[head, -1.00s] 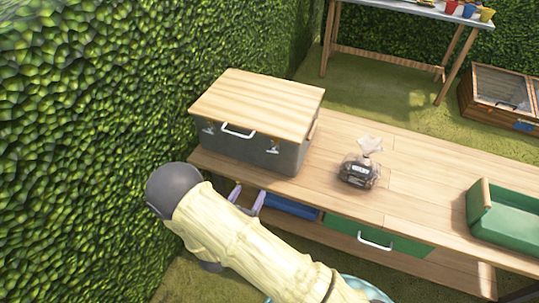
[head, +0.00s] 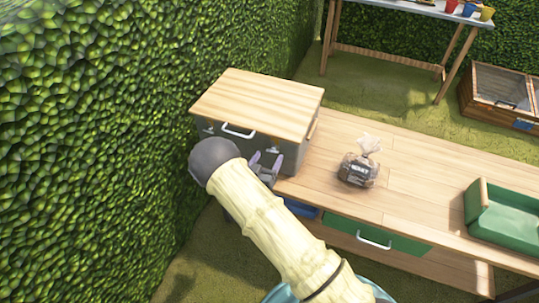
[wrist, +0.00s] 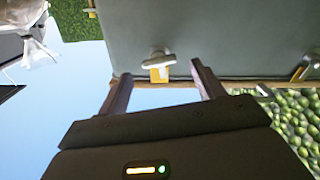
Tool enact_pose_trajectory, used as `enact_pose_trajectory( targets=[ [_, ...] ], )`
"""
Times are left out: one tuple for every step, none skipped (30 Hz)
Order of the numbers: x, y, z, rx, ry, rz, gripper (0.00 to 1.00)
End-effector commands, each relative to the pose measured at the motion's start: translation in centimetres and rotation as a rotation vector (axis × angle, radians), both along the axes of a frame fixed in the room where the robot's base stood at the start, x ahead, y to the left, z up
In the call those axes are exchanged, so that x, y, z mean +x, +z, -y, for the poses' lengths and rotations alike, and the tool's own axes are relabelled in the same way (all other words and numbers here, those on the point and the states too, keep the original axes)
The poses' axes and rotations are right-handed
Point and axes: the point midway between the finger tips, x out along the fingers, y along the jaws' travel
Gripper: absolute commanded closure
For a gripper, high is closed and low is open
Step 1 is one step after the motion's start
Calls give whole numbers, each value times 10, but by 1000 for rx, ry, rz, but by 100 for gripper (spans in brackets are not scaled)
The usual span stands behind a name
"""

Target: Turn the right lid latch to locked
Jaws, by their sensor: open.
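The grey box (head: 285,155) with a pale wooden lid (head: 258,98) stands on the left end of the bench, lid down. In the wrist view, which appears upside down, the right lid latch (wrist: 157,58) is a small silver knob over a yellow plate on the box's grey front (wrist: 230,35). My gripper (head: 265,163) is open in front of that latch and hides it in the head view. In the wrist view my gripper (wrist: 160,78) has one finger on each side of the latch, apart from it. The left latch (wrist: 303,70) shows at the right edge.
A white handle (head: 238,131) sits on the box front. A bag (head: 358,170) stands on the bench (head: 425,165) right of the box, with a green tray (head: 505,215) farther right. A green drawer (head: 375,238) is below. A hedge (head: 90,150) rises close on the left.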

Motion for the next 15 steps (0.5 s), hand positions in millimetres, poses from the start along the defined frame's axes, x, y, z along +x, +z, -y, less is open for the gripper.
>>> enact_pose_trajectory(
  targets=[
    [7,0,3,0,-2,2,33],
    [10,0,4,0,-2,2,33],
    [14,0,5,0,-2,2,33],
    [16,0,6,0,-1,1,33],
    [18,0,7,0,-1,0,33],
    [20,0,7,-1,0,0,33],
    [20,0,8,-1,0,0,33],
    [21,0,8,-1,0,0,33],
    [21,0,8,-1,0,0,33],
    [21,0,8,-1,0,0,33],
    [21,0,8,-1,0,0,33],
    [21,0,8,-1,0,0,33],
    [21,0,8,-1,0,0,33],
    [21,0,8,-1,0,0,33],
    [21,0,8,-1,0,0,37]
  ],
)
